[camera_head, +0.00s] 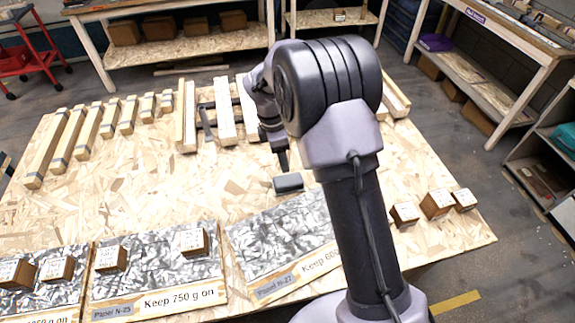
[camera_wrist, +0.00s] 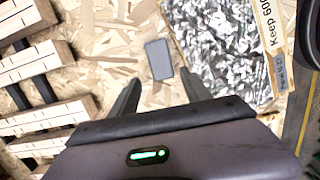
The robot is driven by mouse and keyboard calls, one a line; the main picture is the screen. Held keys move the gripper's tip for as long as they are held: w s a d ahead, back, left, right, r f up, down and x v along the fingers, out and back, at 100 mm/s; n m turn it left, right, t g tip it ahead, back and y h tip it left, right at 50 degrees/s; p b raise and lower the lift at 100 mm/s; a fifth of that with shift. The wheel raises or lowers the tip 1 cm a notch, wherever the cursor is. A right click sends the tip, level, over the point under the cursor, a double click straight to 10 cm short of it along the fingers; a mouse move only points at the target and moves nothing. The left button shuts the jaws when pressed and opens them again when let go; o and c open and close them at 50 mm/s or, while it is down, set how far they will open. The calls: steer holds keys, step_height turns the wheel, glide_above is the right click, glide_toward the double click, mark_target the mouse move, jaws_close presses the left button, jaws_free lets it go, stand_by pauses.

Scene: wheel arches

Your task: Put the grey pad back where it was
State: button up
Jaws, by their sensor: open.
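In the wrist view the pad (camera_wrist: 158,59) lies on bare board beside the foil sheet, a little beyond my fingertips. My gripper (camera_wrist: 158,82) is open and empty, its two fingers spread to either side of the pad's near end. In the head view my gripper (camera_head: 283,160) hangs just behind the pad. My arm hides part of the "Keep 600" panel.
Wooden bars (camera_head: 225,112) and a row of banded timber blocks stand at the back. A "Keep 750 g on" panel (camera_head: 155,290) carries small boxes (camera_head: 193,242). Several small boxes (camera_head: 437,204) stand at right. Bare board (camera_head: 130,185) lies at left centre.

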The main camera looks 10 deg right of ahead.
steer(key=s+r+m+t+y, duration=0.1)
steer(key=s+r+m, duration=0.35)
steer(key=r, duration=0.35)
steer(key=s+r+m+t+y, duration=0.1)
steer(key=s+r+m, duration=0.35)
steer(key=r, duration=0.35)
steer(key=s+a+r+m+t, duration=0.1)
steer(key=s+r+m+t, duration=0.1)
steer(key=s+m, duration=0.4)
steer(key=s+a+r+m+t+y, duration=0.1)
steer(key=s+r+m, duration=0.2)
steer(key=s+m, duration=0.4)
steer(key=s, duration=0.8)
steer(key=shift+r+t+y, duration=0.25)
steer(key=shift+t+y, duration=0.05)
steer(key=shift+t, duration=0.1)
